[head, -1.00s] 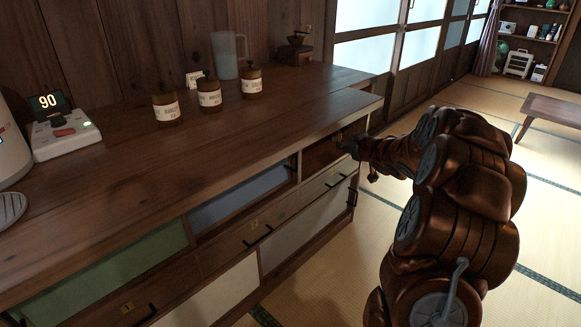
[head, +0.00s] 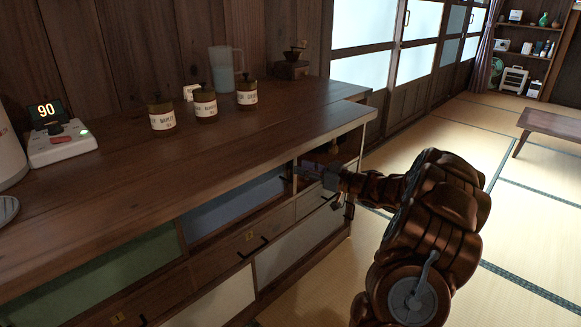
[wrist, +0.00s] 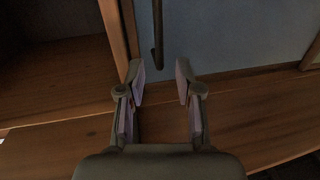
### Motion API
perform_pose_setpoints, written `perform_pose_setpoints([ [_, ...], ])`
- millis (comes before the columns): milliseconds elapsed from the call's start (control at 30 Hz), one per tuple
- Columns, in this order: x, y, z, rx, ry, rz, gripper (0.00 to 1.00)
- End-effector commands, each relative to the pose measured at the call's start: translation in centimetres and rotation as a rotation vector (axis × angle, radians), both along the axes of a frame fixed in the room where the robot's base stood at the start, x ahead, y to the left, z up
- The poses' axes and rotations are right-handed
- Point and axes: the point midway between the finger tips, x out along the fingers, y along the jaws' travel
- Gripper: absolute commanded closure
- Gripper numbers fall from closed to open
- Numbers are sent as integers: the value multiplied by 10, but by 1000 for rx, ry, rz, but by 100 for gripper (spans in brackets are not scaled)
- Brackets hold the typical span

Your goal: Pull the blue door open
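The blue door (head: 238,203) is a flat panel in the upper row of the low wooden cabinet (head: 190,165), and it looks shut. In the wrist view, the blue door (wrist: 230,38) fills the upper right, with a dark bar handle (wrist: 157,35) near its left edge. My gripper (head: 298,172) is at the cabinet front, by the door's right end. In the wrist view, my gripper (wrist: 160,82) is open and empty. The handle's lower end lines up with the gap between the fingertips. I cannot tell how far beyond them it is.
An open compartment (wrist: 50,75) lies beside the door. A green door (head: 100,268) and drawers with dark handles (head: 252,248) share the front.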

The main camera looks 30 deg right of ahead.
Motion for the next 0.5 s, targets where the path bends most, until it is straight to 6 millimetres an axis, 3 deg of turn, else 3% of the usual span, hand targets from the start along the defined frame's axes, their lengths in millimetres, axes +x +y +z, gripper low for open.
perform_pose_setpoints([
  [300,34,16,-1,-1,-4,2,65],
  [500,44,20,-1,0,-1,0,65],
])
